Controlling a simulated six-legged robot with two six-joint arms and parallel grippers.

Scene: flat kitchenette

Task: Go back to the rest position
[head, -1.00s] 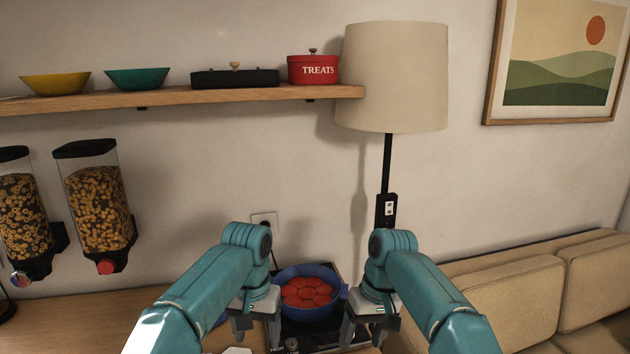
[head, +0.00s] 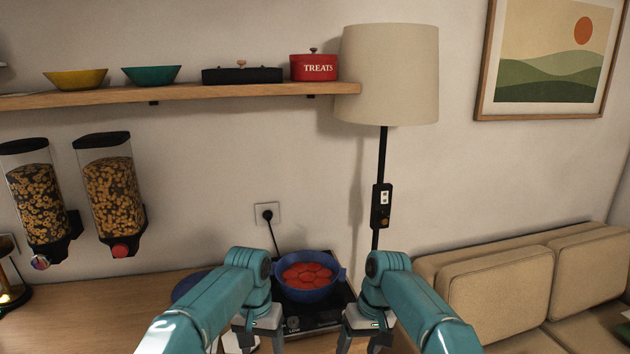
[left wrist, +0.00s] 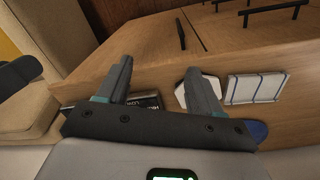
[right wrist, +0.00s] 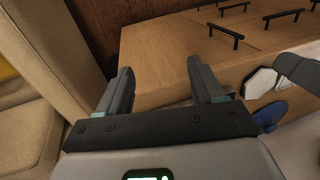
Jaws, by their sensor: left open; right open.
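My left gripper (head: 257,343) is in front of the hob, left of the blue pot. In the left wrist view my left gripper (left wrist: 158,80) is open with nothing between its fingers. My right gripper (head: 362,342) is on the right of the pot, near the counter's right end. In the right wrist view my right gripper (right wrist: 160,85) is open and empty. Both arms are bent and held forward, roughly mirrored. The blue pot (head: 337,270) holds several red round pieces and stands on the black hob (head: 320,321) between the arms. Neither gripper touches it.
The wooden counter (head: 110,310) is clear at left, with a blue plate (head: 186,286) partly behind my left arm. Cereal dispensers (head: 110,190) hang on the wall. A floor lamp (head: 390,75) and beige sofa (head: 497,285) stand right. The shelf (head: 200,93) holds bowls and lidded containers.

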